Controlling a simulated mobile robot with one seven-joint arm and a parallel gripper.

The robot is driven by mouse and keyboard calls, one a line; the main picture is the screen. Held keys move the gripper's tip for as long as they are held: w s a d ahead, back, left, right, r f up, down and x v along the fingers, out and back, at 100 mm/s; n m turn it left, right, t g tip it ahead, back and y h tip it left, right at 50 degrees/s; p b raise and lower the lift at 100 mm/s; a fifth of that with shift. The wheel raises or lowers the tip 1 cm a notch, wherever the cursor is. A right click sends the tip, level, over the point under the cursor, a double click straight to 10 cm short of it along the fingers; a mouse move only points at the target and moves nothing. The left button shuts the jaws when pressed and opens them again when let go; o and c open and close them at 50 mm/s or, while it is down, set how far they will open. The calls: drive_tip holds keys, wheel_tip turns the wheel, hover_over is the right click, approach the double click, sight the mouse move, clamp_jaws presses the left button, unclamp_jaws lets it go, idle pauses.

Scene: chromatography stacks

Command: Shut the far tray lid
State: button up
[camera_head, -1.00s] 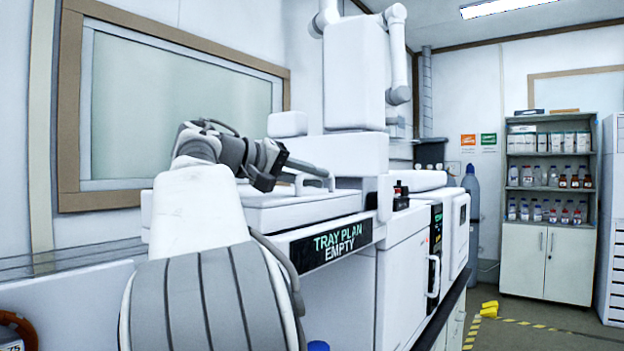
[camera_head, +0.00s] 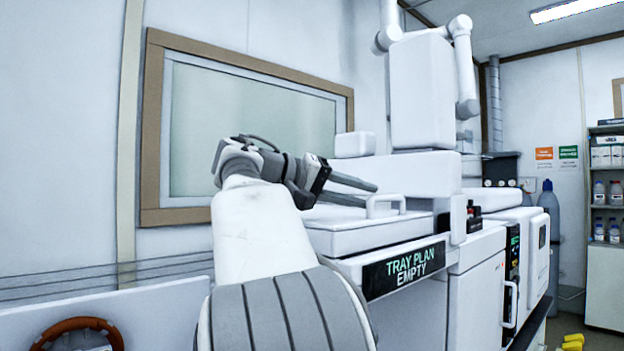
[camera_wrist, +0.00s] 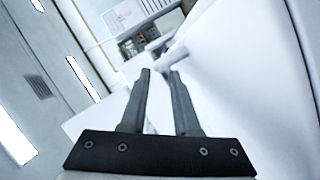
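A white tray lid (camera_head: 345,238) with a raised loop handle (camera_head: 387,199) lies flat and level on the bench unit in the head view. I cannot tell whether another lid or tray lies behind it. My gripper (camera_head: 371,193) is just to the left of the handle and above the lid, its two dark fingers pointing right. The fingers stand apart with nothing between them, as the wrist view also shows (camera_wrist: 160,72). Whether a finger touches the handle is not clear.
A sign (camera_head: 405,268) on the unit's front reads "TRAY PLAN EMPTY". A tall white instrument (camera_head: 421,90) rises behind the lid. A wood-framed window (camera_head: 250,130) is on the back wall.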

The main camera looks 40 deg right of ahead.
drive_tip(key=p+v, duration=0.2)
drive_tip(key=v, duration=0.9)
drive_tip(key=shift+a+r, duration=0.15)
drive_tip(key=shift+a, duration=0.2)
drive_tip(key=shift+a, duration=0.1)
